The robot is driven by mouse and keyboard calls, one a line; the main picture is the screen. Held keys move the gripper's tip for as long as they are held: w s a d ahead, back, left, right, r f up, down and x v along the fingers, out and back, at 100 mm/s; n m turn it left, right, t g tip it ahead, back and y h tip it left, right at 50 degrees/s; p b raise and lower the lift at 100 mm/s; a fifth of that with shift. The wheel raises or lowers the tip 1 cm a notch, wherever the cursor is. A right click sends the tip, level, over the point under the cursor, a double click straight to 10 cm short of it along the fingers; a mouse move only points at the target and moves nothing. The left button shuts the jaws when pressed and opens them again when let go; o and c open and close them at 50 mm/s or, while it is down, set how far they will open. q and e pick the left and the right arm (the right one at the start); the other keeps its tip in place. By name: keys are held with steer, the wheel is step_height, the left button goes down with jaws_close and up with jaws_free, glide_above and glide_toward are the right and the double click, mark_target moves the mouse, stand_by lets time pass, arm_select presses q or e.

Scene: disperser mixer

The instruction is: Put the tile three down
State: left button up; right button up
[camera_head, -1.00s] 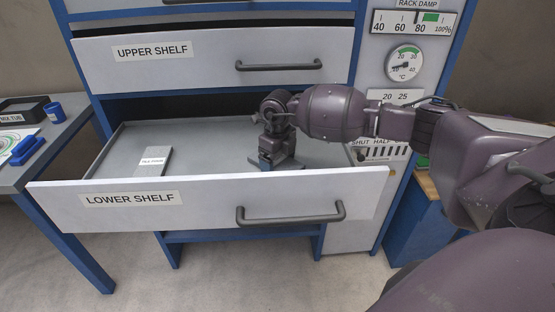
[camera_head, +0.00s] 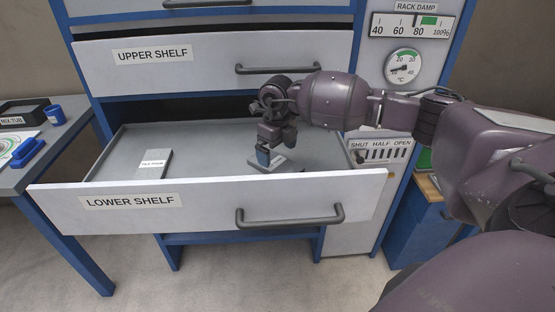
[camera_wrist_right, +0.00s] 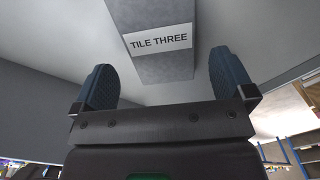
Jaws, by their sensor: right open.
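Tile three, a grey slab with a white label, lies flat in the open lower shelf drawer, right of the middle. In the head view the tile (camera_head: 284,167) is partly hidden by my right gripper (camera_head: 268,157). In the right wrist view the tile (camera_wrist_right: 165,62) shows its "TILE THREE" label between and beyond the two blue fingers (camera_wrist_right: 165,79). My right gripper is open and empty, just above the tile, and the fingers are apart from it. My left gripper is not in view.
A tile labelled tile four (camera_head: 152,165) lies in the left of the lower shelf drawer (camera_head: 215,140). The drawer floor between the tiles is clear. The drawer front (camera_head: 205,205) and the upper shelf front (camera_head: 215,57) bound the space. A side table (camera_head: 50,150) stands left.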

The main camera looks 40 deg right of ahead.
mark_target(277, 164)
step_height(277, 164, up, 8)
steer(key=shift+f, duration=0.1)
stand_by(0.4)
